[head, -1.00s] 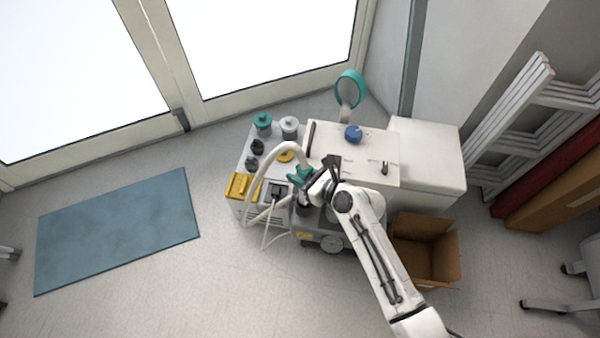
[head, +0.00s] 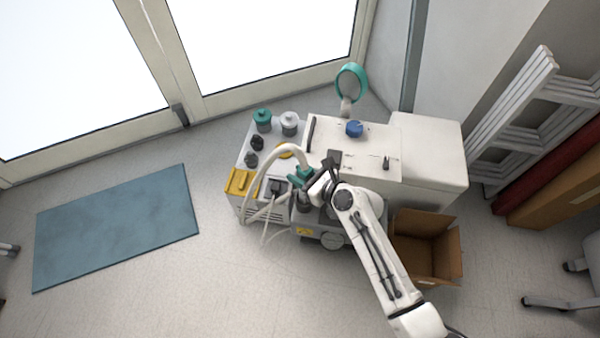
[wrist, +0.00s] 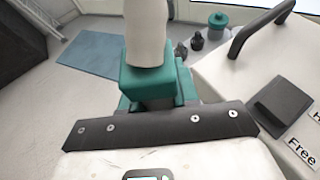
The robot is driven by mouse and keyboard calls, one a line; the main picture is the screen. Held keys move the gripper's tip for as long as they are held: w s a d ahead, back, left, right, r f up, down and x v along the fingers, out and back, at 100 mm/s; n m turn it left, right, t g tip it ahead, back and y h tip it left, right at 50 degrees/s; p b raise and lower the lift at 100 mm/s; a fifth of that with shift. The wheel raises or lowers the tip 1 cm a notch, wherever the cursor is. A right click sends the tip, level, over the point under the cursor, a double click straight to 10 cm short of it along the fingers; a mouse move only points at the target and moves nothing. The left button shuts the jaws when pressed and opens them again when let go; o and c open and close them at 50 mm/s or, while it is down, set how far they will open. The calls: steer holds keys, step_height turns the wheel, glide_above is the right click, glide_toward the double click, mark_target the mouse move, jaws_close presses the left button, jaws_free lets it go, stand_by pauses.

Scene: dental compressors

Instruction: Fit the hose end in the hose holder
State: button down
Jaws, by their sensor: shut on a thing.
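The thick white hose (head: 257,178) rises from the left machine and arches over to my gripper. My gripper (head: 302,178) is shut on the hose end, with teal parts around it. In the wrist view the white hose (wrist: 147,32) goes up from the teal block (wrist: 150,85) at my gripper's tip, and the grip hides the very end. I cannot tell for sure which part is the hose holder. A teal ring on a grey stem (head: 351,83) stands at the back, apart from my gripper.
A white cabinet (head: 430,145) with a blue knob (head: 354,128) stands right of my gripper. Teal and grey jars (head: 263,120) stand at the back left of the machine. An open cardboard box (head: 432,255) is at right. The floor around the blue mat (head: 117,228) is clear.

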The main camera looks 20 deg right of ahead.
steer(key=shift+f, duration=0.45)
step_height(320, 180, down, 2)
steer(key=shift+b, duration=0.85)
steer(key=c, duration=0.8)
jaws_free()
steer(key=p+v, duration=0.2)
steer(key=v, duration=0.8)
steer(key=shift+s+d+p, duration=0.2)
steer(key=shift+s+p, duration=0.1)
